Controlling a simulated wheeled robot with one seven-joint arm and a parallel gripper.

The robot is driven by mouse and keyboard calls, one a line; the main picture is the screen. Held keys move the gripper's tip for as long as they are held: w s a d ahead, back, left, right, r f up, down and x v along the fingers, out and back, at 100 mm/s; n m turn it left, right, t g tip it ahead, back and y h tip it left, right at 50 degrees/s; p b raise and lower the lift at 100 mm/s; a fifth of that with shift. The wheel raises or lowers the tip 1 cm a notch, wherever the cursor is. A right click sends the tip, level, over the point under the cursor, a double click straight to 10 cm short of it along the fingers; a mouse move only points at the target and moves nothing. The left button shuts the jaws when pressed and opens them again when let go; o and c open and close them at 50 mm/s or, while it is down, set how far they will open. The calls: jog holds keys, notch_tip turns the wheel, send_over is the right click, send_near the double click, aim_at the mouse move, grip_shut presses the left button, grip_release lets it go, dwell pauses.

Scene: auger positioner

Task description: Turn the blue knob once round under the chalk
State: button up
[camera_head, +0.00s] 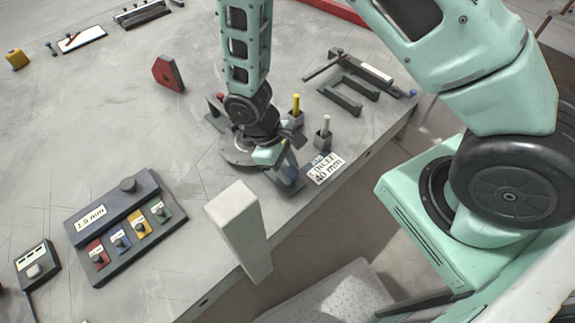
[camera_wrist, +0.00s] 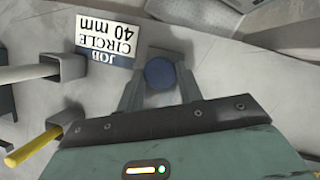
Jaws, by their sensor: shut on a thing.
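The blue knob (camera_wrist: 160,73) lies between the two fingers of my gripper (camera_wrist: 160,84) in the wrist view, and the fingers are shut on it. In the head view my gripper (camera_head: 284,172) reaches down at the table's front edge, with a patch of the blue knob (camera_head: 291,172) showing. A round grey disc (camera_head: 236,152) lies beside it, partly hidden by my arm. A yellow chalk stick (camera_head: 296,104) and a white one (camera_head: 326,125) stand in small grey holders behind and to the right. I cannot see any chalk above the disc.
A card reading "JOB CIRCLE 40 mm" (camera_head: 325,168) lies right of the gripper. A pale upright block (camera_head: 236,222) stands at the front edge. A panel with coloured switches (camera_head: 125,228) is at left. A red block (camera_head: 168,74) stands behind.

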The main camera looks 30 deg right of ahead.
jog(key=o, duration=1)
jog(key=shift+r, duration=0.1)
jog(key=b+v, duration=0.2)
jog(key=v, duration=1.5)
jog(key=shift+r, duration=0.2)
jog(key=shift+s, duration=0.1)
jog(key=s+r+t+y, duration=0.1)
jog(key=s+r, duration=0.1)
jog(key=s, duration=0.3)
jog(key=s+a+r+t+y, duration=0.1)
jog(key=s+r, duration=0.2)
jog(key=s, duration=0.3)
jog(key=s+r+t+y, duration=0.1)
jog(key=s+r, duration=0.1)
jog(key=s, duration=0.4)
jog(key=shift+a+r+t+y, duration=0.2)
jog(key=shift+r+t+y, duration=0.1)
jog(key=shift+r, duration=0.1)
